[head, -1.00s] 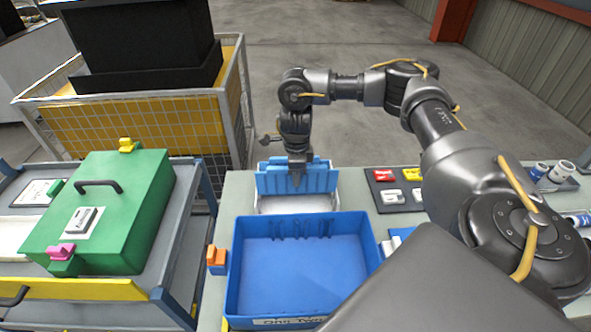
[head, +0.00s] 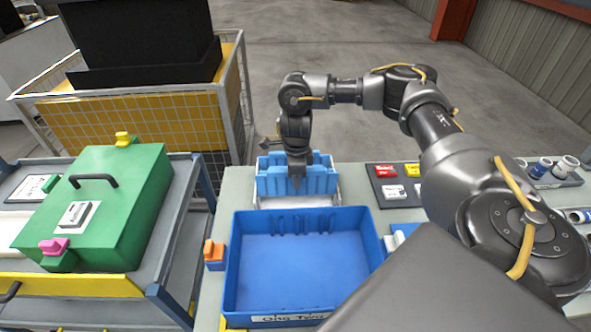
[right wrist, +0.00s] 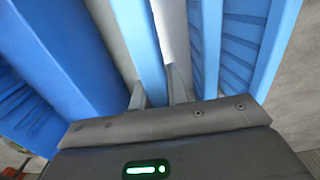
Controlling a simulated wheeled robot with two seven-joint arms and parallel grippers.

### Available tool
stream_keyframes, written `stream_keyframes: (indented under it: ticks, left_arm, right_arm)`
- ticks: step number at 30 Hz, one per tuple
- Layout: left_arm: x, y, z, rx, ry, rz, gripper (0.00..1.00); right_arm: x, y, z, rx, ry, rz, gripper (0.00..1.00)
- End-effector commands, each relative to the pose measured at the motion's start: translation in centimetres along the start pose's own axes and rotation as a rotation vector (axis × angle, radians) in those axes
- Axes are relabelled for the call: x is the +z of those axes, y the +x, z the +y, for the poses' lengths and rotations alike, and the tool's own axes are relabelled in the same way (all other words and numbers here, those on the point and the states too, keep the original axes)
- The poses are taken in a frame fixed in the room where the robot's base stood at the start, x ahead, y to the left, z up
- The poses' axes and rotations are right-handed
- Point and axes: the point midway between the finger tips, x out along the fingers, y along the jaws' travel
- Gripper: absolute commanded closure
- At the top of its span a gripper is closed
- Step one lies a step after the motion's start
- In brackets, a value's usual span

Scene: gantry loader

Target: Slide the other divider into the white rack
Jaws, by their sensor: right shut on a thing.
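The white rack (head: 265,203) stands on the table just behind the blue bin. Blue ribbed panels (head: 322,180) stand in it, and only its pale front and side edges show. My right gripper (head: 297,184) points down at the rack's middle, shut on a blue divider. In the right wrist view the fingertips (right wrist: 157,92) are on either side of the divider's blue strip (right wrist: 138,35), with a pale edge and a ribbed blue panel (right wrist: 235,45) to its right. How deep the divider sits is hidden. My left gripper is not in view.
The empty-looking blue bin (head: 300,265) stands in front of the rack. An orange block (head: 213,252) is at its left. A dark tray (head: 388,183) with red, yellow and white pieces is right of the rack. A green case (head: 120,190) sits on the left cart.

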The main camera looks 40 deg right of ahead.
Motion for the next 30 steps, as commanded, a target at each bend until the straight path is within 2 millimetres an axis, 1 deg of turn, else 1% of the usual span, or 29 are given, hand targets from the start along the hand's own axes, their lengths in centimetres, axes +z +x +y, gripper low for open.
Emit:
stream_keyframes:
  ticks: [30]
  left_arm:
    - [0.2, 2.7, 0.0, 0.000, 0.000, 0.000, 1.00]
  right_arm:
    - [0.0, 3.7, 0.0, -0.001, 0.000, 0.000, 1.00]
